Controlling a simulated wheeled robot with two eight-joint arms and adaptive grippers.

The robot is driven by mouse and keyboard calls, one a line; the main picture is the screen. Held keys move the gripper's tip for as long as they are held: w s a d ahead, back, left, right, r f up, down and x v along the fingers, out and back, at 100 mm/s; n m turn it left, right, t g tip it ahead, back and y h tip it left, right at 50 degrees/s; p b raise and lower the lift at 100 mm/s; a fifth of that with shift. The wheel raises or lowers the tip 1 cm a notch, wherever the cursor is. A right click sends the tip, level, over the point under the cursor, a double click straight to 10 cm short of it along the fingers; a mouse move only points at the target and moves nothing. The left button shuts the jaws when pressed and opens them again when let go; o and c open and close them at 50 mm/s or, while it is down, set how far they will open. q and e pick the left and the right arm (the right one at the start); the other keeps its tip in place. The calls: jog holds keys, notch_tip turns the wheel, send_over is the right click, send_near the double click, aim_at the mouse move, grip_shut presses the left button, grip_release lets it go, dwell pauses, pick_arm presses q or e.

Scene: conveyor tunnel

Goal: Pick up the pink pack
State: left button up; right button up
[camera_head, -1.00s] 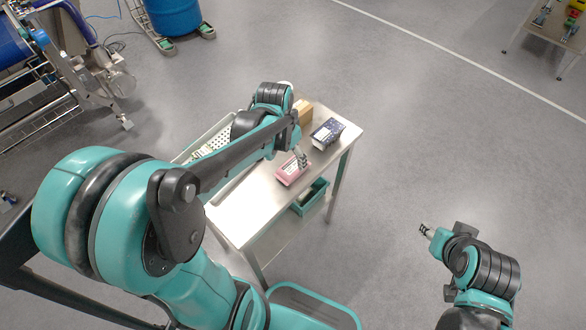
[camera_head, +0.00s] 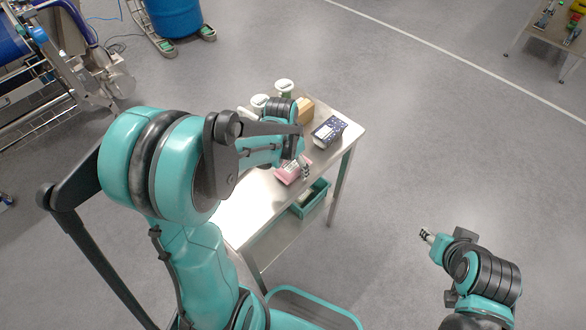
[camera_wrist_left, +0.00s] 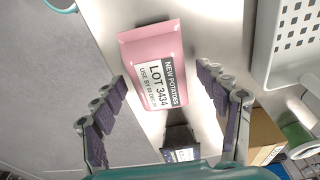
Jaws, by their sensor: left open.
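The pink pack (camera_head: 290,173) lies on the steel table, partly hidden by my left gripper in the head view. In the left wrist view the pack (camera_wrist_left: 143,43) shows a white and black label reading "NEW POTATOES" and "LOT 3434". My left gripper (camera_head: 306,170) is open over the table at the pack. In the wrist view its two fingers (camera_wrist_left: 163,84) stand apart, with the lower end of the pack between them in the picture. I cannot tell whether they touch it. My right gripper (camera_head: 426,235) is away from the table, over the floor, too small to read.
A dark blue and white pack (camera_head: 329,131) and a cardboard box (camera_head: 305,110) are near the table's far end. White-topped items (camera_head: 285,87) stand behind. A perforated white tray (camera_wrist_left: 297,40) is beside the pink pack. A teal bin (camera_head: 311,198) sits below the tabletop.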

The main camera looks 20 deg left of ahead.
aim_at(294, 163)
pick_arm(q)
jog(key=c, duration=1.4)
jog(key=shift+c, duration=0.2)
jog(key=shift+r, duration=0.1)
notch_tip(294, 163, up, 4)
jog(key=shift+f+p, duration=0.1)
jog(key=shift+p, duration=0.95)
jog(key=s+d+r+p, duration=0.4)
jog(key=s+d+r, duration=0.3)
jog(key=s, duration=0.2)
jog(key=shift+d, duration=0.25)
